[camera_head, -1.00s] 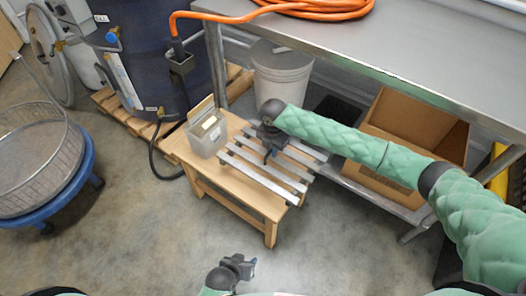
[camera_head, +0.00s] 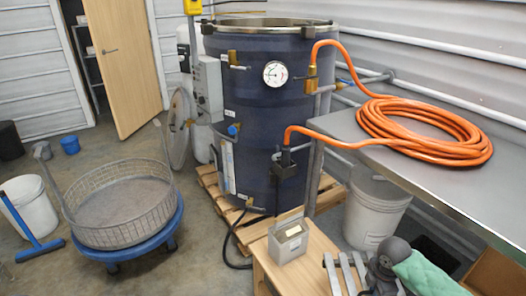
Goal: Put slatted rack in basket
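The slatted rack (camera_head: 345,268), with pale metal slats, lies on a low wooden bench (camera_head: 262,262) at the bottom right. The lower picture edge cuts it off. My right gripper (camera_head: 380,275) is over the rack's right part, with its green arm coming in from the right. Its fingertips are hidden or out of frame, so I cannot tell whether they grip a slat. The round wire mesh basket (camera_head: 128,228) stands at the left on a blue wheeled dolly (camera_head: 138,251); its inside looks empty. My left gripper is not in view.
A large dark blue tank (camera_head: 262,120) on a wooden pallet (camera_head: 236,212) stands behind. A steel table (camera_head: 400,160) with an orange hose (camera_head: 425,135) is at the right. Floor between basket and bench is clear.

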